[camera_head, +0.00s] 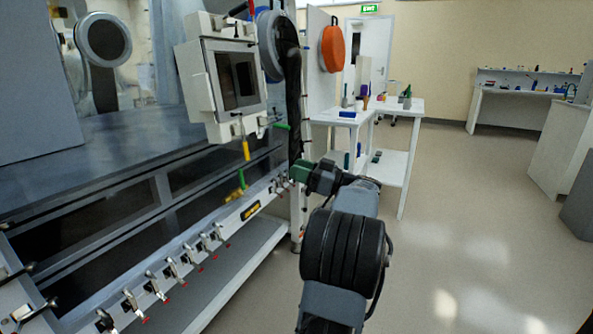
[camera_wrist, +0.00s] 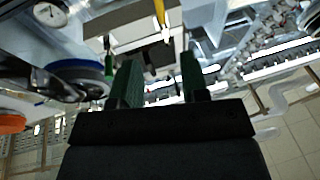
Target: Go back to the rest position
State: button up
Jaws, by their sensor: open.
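My gripper (camera_head: 299,172) is at the end of my arm, which reaches forward from the bottom centre in the head view. It is beside the front right corner of the glovebox (camera_head: 190,145). In the wrist view its two green fingers (camera_wrist: 160,80) stand apart with nothing held between them. A yellow handle (camera_wrist: 160,12) shows beyond the fingertips, and a green handle (camera_wrist: 108,65) is to the left of the left finger. In the head view the yellow handle (camera_head: 245,150) and the green handle (camera_head: 281,126) are by the white antechamber box (camera_head: 222,75), above my gripper.
Toggle clamps (camera_head: 172,268) line the glovebox's lower edge. An orange disc (camera_head: 332,48) is on a white panel behind. A white table (camera_head: 405,104) with small items stands beyond my gripper. A pressure gauge (camera_wrist: 50,14) shows in the wrist view. The floor (camera_head: 470,230) at the right is clear.

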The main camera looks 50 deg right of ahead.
dwell(0.3)
jog(key=w+a+r+m+g+p, duration=0.1)
jog(key=w+a+r+g+p, duration=0.15)
jog(key=a+p, duration=0.45)
jog(key=w+a+r+m+g+p, duration=0.15)
jog(key=a+g+p, duration=0.25)
jog(key=a, duration=0.5)
jog(key=w+a+r+m+g+p, duration=0.1)
jog(key=w+a+r+g+p, duration=0.2)
jog(key=a+p, duration=0.4)
jog(key=s+a+r+g+h+p, duration=0.2)
jog(key=s+a+r+h+p, duration=0.2)
jog(key=p, duration=0.5)
jog(key=s+a+r+g+h+p, duration=0.3)
jog(key=s+a+r+h+p, duration=0.1)
jog(key=s+a+p, duration=0.5)
jog(key=shift+s+a+r+m+g+p, duration=0.15)
jog(key=shift+a+r+m+g+p, duration=0.2)
jog(key=shift+a, duration=0.5)
